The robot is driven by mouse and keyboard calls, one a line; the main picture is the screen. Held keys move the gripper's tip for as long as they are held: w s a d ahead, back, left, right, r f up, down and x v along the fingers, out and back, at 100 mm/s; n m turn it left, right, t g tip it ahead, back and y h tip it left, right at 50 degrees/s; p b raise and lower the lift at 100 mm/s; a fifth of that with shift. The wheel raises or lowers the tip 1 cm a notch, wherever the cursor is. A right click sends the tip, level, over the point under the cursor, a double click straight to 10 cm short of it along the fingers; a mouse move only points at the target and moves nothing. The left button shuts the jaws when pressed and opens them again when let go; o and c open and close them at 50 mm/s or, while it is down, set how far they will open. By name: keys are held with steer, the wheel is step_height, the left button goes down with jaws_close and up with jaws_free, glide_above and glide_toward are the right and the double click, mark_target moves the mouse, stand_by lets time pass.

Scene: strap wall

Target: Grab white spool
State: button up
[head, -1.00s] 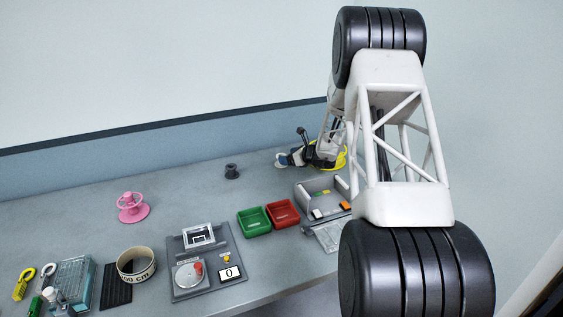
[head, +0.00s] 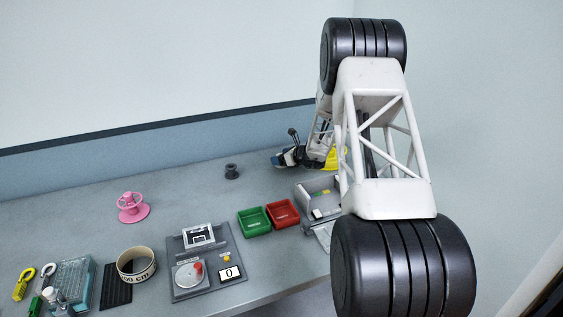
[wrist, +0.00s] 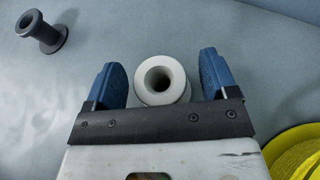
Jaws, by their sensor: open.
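The white spool (wrist: 161,80) shows in the wrist view, seen from above with its round hole facing the camera. It lies between the two blue fingers of my gripper (wrist: 160,78), with a gap on each side. The fingers are open and do not touch it. The near part of the spool is hidden by the gripper's dark crossbar.
A dark grey spool (wrist: 42,32) stands to the left, also in the head view (head: 232,171). A yellow round thing (wrist: 296,153) lies close at the right.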

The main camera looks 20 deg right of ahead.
steer(key=c, duration=1)
step_height(320, 180, up, 10)
stand_by(0.4)
stand_by(0.5)
